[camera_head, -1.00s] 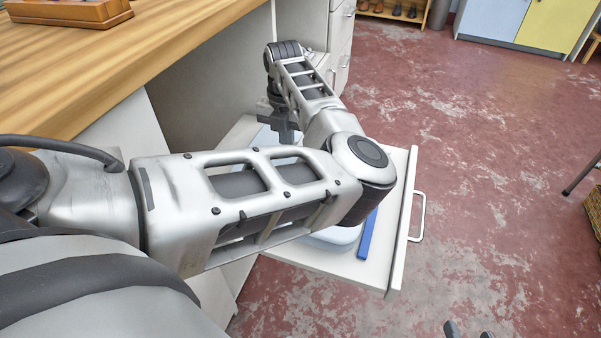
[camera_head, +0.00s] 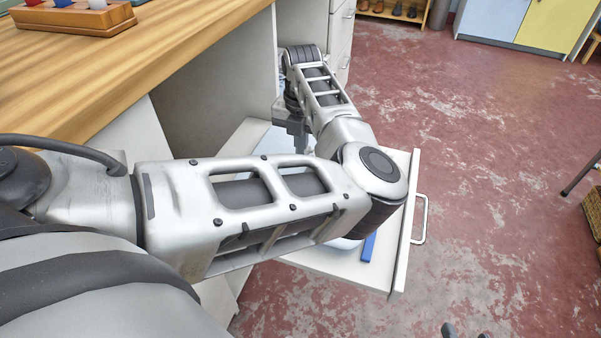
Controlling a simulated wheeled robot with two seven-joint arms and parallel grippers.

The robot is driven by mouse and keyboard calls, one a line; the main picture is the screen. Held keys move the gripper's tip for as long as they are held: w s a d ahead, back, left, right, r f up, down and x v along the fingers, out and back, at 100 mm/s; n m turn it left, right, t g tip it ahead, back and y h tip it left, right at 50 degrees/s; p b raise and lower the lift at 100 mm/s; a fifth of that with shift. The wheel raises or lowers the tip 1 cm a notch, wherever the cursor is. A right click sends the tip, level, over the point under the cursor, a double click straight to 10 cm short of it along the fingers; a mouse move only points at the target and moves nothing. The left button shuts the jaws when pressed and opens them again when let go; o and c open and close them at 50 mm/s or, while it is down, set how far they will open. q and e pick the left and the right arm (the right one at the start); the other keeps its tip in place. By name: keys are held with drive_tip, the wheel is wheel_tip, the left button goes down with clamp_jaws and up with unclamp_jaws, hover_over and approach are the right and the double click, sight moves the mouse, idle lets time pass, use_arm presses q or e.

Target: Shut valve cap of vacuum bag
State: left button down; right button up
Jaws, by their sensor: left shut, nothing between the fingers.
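A pale blue bag (camera_head: 345,243) lies in the pulled-out white drawer (camera_head: 335,271), mostly hidden under my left arm. A darker blue strip (camera_head: 368,247) lies along its right side. I cannot make out the valve or its cap, which may be behind the arm. My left gripper (camera_head: 297,140) points down over the far part of the drawer, shut and empty, its tips partly hidden by my forearm. I cannot tell whether it touches the bag. Two small dark tips at the bottom edge look like my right gripper (camera_head: 466,332); the rest is out of view.
The wooden worktop (camera_head: 150,65) is at the left, with a wooden rack (camera_head: 75,20) on it. The drawer front with its handle (camera_head: 421,220) juts out to the right. The red floor (camera_head: 500,190) is open beyond it. A wicker basket (camera_head: 593,215) stands at the right edge.

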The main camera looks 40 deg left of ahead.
use_arm(q)
drive_tip(key=shift+w+d+f+p, duration=0.15)
drive_tip(key=shift+d+p, duration=0.9)
drive_tip(key=shift+p, duration=0.1)
drive_tip(key=shift+w+f, duration=0.15)
drive_tip(key=shift+f, duration=0.05)
drive_tip(key=shift+a+r, duration=0.2)
drive_tip(key=shift+r, duration=0.1)
wheel_tip(320, 180, up, 3)
drive_tip(key=shift+a+f+p, duration=0.1)
drive_tip(key=shift+p, duration=1)
drive_tip(key=shift+r+p, duration=2.05)
drive_tip(key=shift+r, duration=0.6)
use_arm(e)
drive_tip(key=s+d+r+h, duration=0.1)
drive_tip(key=d+r, duration=0.2)
drive_tip(key=r, duration=0.3)
drive_tip(key=shift+s+r+m+h, duration=0.15)
drive_tip(key=shift+r+m+h, duration=0.15)
drive_tip(key=shift+r+m, duration=0.1)
drive_tip(key=shift+d+f, duration=0.1)
